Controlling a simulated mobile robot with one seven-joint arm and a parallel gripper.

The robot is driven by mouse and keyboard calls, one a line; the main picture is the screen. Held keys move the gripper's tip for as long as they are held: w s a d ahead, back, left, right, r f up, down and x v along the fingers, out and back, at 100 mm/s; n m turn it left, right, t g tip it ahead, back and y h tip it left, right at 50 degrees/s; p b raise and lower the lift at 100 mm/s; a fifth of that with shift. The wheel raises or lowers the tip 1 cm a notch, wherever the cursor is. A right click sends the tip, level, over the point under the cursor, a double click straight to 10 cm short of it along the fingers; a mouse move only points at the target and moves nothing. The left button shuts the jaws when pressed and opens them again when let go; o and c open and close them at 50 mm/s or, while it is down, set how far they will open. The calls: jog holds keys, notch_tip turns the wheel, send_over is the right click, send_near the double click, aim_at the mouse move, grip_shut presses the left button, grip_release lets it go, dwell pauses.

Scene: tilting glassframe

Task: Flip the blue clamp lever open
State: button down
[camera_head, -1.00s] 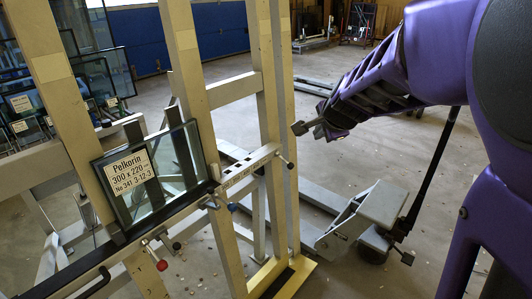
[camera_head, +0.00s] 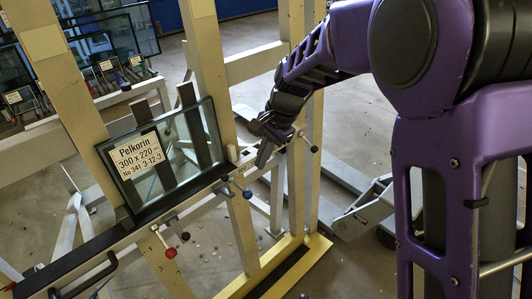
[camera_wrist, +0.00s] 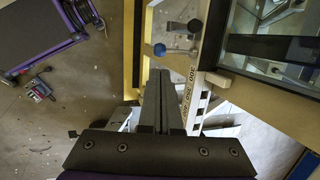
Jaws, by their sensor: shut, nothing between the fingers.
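The blue clamp lever (camera_head: 247,195) has a blue ball end and sits on the front of the light rail, right of the glass pane. My gripper (camera_head: 262,160) is shut and empty, pointing down by the rail's right end, above and right of the lever. In the wrist view my gripper's fingers (camera_wrist: 164,75) lie together, apart from both balls.
The labelled glass pane (camera_head: 168,152) stands on the frame's dark ledge. A red-knobbed lever (camera_head: 170,253) is lower left. Wooden uprights (camera_head: 212,85) rise close to my arm. A power tool (camera_wrist: 38,88) lies on the floor.

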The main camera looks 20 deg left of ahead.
aim_at(251, 193)
jog(key=x, duration=1)
jog(key=shift+b, duration=0.35)
jog(key=f+b, duration=0.1)
jog(key=b, duration=0.1)
jog(key=y+b, duration=0.1)
jog(key=b, duration=0.1)
jog(key=shift+d+f+t, duration=0.25)
jog(key=shift+f+t, duration=0.05)
jog(key=shift+f, duration=0.05)
jog(key=shift+s+d+f, duration=0.1)
jog(key=shift+f, duration=0.5)
jog(key=shift+s+d+f, duration=0.1)
jog(key=shift+f, duration=0.5)
